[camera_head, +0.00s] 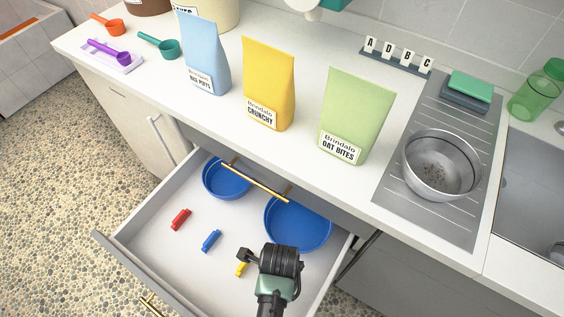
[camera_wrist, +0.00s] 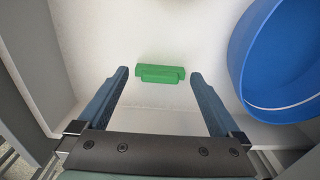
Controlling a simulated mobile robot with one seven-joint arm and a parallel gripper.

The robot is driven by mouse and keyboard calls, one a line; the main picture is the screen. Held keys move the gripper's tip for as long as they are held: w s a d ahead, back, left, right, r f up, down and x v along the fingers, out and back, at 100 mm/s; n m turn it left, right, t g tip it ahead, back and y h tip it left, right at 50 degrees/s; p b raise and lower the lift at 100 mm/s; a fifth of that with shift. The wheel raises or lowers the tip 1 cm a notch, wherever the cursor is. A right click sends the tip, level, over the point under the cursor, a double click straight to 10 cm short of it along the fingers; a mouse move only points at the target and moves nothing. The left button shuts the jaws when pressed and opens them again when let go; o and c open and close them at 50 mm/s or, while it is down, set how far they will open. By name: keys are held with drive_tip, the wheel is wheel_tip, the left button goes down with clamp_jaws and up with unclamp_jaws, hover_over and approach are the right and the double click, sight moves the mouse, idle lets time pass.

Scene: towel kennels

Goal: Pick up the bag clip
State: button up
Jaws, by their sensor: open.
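A green bag clip (camera_wrist: 160,74) lies on the white drawer floor in the wrist view, just ahead of and between my fingertips, with no finger touching it. In the head view it is hidden behind my gripper and arm. My gripper (camera_wrist: 159,80) is open and empty, its two fingers apart. In the head view my gripper (camera_head: 268,262) is over the right front part of the open drawer. A red clip (camera_head: 180,219), a blue clip (camera_head: 211,241) and a partly hidden yellow clip (camera_head: 241,269) lie in the drawer.
Two blue bowls stand at the drawer's back; the larger bowl (camera_head: 300,224) is close to my gripper and shows at right in the wrist view (camera_wrist: 283,60). The drawer wall (camera_head: 120,258) bounds the space. A brass handle (camera_head: 255,182) juts above the drawer. Bags stand on the counter.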

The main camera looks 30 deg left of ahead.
wheel_tip(320, 180, down, 2)
drive_tip(key=shift+f, duration=0.25)
drive_tip(key=shift+r, duration=0.1)
drive_tip(key=c, duration=1)
